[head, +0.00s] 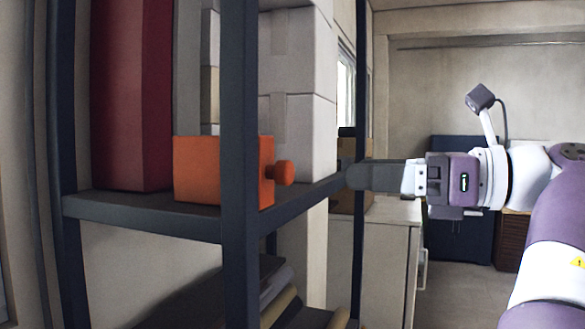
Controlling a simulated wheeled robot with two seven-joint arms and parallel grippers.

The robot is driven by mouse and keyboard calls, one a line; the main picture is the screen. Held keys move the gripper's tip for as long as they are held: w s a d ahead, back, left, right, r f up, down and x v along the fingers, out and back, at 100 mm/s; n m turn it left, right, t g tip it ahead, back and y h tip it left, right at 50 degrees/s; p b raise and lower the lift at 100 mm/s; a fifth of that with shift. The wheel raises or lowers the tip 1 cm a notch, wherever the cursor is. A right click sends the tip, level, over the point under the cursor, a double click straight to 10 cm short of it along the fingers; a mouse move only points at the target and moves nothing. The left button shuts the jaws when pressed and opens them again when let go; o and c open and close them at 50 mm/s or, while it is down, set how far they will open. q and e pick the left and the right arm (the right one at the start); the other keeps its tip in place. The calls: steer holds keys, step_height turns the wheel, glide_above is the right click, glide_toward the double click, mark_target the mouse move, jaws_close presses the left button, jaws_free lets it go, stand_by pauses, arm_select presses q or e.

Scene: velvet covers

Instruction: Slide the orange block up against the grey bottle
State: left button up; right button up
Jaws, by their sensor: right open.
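The orange block (197,170) sits on the dark shelf board, with a round orange knob (285,172) sticking out on its right side. A dark shelf post crosses in front of the block and hides part of it. My right gripper (350,177) comes in from the right and points left at about the knob's height. Its dark fingers are open and seen edge-on, with a visible gap between their tips and the knob. I cannot make out a grey bottle in this view. My left gripper is not in view.
A tall dark red box (130,95) stands on the shelf left of the block. Pale stacked boxes (298,95) rise behind. The dark shelf board (150,218) and front post (239,60) bound the space. A white cabinet (388,250) stands behind, below my right gripper.

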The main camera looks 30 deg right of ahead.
mark_target(290, 171)
steer(key=p+x, duration=0.1)
steer(key=x, duration=0.2)
steer(key=p+x, duration=0.1)
steer(key=x, duration=0.2)
steer(key=p+x, duration=0.1)
steer(key=x, duration=0.2)
steer(key=shift+w+d, duration=0.25)
steer(key=shift+d, duration=0.15)
steer(key=shift+w+a, duration=0.15)
steer(key=shift+a, duration=0.3)
steer(key=shift+d, duration=0.15)
